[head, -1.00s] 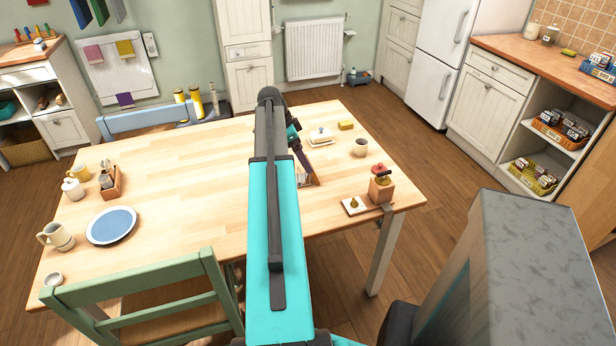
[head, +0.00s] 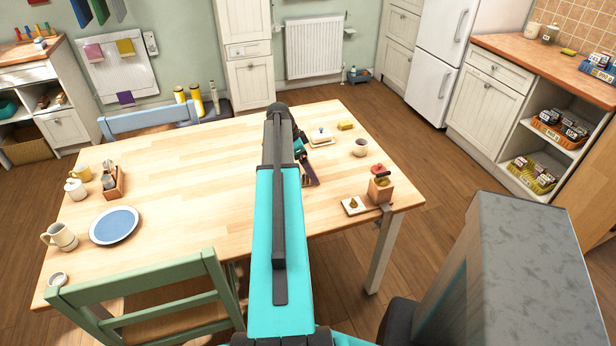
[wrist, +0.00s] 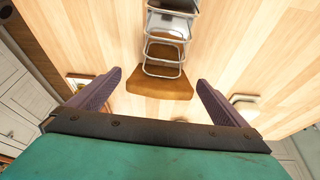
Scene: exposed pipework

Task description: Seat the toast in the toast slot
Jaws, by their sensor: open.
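In the wrist view a wire rack (wrist: 166,47) stands on the table, running away from my gripper. A brown piece (wrist: 160,88), which looks like toast, is at its near end. I cannot tell whether that is a slice or part of the rack's base, nor how deep it sits. My gripper (wrist: 157,93) is open, its two purple fingers apart on either side of the brown piece's near edge, with visible gaps and no contact. In the head view my gripper (head: 310,181) is low over the table, and my arm and gripper mostly hide the rack.
A grinder (head: 380,185) and a small board (head: 354,206) are at the right edge. The table's middle left is clear; a blue plate (head: 114,226) lies farther left.

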